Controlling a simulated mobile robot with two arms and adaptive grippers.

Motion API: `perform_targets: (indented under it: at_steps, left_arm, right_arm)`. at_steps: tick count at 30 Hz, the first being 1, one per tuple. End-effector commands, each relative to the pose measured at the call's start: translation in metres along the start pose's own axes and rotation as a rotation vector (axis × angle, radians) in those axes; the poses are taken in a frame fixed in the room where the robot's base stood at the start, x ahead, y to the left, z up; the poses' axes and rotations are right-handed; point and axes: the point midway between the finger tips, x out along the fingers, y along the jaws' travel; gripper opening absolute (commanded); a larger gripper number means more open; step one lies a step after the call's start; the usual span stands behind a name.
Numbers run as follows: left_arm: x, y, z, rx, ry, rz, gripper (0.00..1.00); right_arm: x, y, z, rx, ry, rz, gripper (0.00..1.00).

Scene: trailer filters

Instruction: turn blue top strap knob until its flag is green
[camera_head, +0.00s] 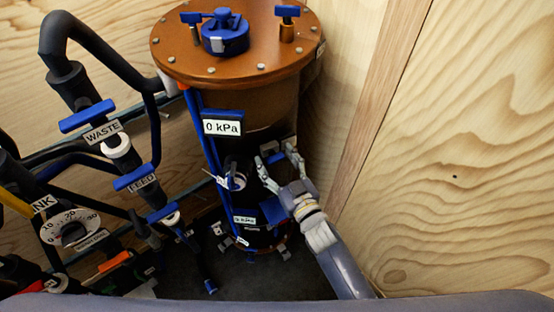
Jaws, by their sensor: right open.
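The tall filter vessel (260,106) has a copper-coloured lid and a dark lower body, and it stands in the corner. A small dark blue knob (276,158) shows on the vessel's right side, and it looks like the top strap knob. My right gripper (278,158) comes up from the lower right, open, with one finger on each side of this knob. I cannot tell whether the fingers touch it. I cannot make out the knob's flag or its colour. My left gripper is not in view.
A blue lid cap (225,34) and blue handles top the vessel. A 0 kPa display (222,127) is on its front. Pipes with WASTE (102,132) and FEED (142,184) valves crowd the left. A plywood wall (460,150) closes the right side.

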Motion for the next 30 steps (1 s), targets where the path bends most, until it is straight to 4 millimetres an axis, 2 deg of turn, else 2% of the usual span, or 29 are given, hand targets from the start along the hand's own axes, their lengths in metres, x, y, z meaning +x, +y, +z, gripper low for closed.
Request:
perform_targets:
  at_steps: [1, 2, 7, 19, 30]
  left_arm:
    - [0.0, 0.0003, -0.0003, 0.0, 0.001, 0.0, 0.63]
    - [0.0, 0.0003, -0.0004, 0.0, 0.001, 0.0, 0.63]
    - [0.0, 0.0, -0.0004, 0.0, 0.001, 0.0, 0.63]
    - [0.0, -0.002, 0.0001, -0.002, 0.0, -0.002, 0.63]
    - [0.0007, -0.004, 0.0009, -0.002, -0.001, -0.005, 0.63]
  right_arm:
    - [-0.0001, 0.0001, 0.0, 0.0, 0.0, 0.0, 0.63]
    - [-0.0001, 0.0001, 0.0, 0.0, 0.0, 0.0, 0.59]
    - [-0.0003, 0.0002, 0.0, 0.0, 0.0, 0.0, 0.2]
    - [-0.0004, 0.0002, 0.0001, -0.053, 0.0, 0.0, 0.19]
    - [-0.0003, 0.0009, 0.0002, -0.292, 0.0, 0.001, 0.19]
